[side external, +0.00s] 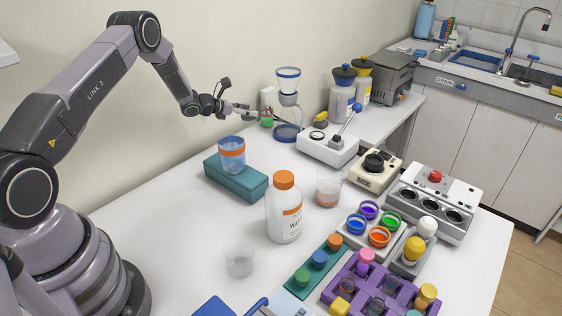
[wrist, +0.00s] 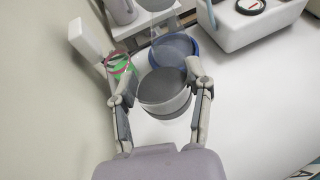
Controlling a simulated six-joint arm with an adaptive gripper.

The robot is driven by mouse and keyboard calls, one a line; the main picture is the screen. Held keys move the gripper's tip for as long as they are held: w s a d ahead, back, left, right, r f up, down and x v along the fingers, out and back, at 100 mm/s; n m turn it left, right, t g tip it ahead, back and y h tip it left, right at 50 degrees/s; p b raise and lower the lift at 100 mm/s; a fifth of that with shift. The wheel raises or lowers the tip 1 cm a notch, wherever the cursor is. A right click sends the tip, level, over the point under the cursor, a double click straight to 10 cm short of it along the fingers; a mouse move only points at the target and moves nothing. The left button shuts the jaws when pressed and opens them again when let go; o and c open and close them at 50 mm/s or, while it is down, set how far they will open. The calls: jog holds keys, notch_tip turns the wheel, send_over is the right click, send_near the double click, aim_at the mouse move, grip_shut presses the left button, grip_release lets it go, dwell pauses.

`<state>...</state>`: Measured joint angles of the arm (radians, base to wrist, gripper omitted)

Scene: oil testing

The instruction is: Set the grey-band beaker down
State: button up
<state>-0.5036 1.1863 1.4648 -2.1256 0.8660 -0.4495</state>
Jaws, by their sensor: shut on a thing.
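My gripper (wrist: 159,90) is shut on the grey-band beaker (wrist: 164,106), with one finger on each side of it in the wrist view. The beaker is clear, with dark grey inside its round outline. In the side external view my gripper (side external: 243,108) is at the back of the bench, near the wall, and the held beaker is too small and pale there to make out clearly. I cannot tell whether its base touches the bench.
A blue round base (wrist: 173,50) of the funnel stand (side external: 288,100) lies just beyond the beaker. A red-green object (wrist: 118,66) is near the left finger. A teal block (side external: 236,179) bears an orange-band beaker (side external: 232,157). White bench is free to the right in the wrist view.

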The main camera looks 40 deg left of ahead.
jog(key=shift+s+a+f+n+y, duration=0.2)
jog(key=shift+a+f+n+y, duration=0.15)
jog(key=shift+a+f, duration=0.5)
notch_tip(320, 180, down, 6)
jog(key=shift+f, duration=0.25)
jog(key=shift+d+f, duration=0.1)
jog(key=shift+f, duration=0.05)
jog(key=o, duration=1.1)
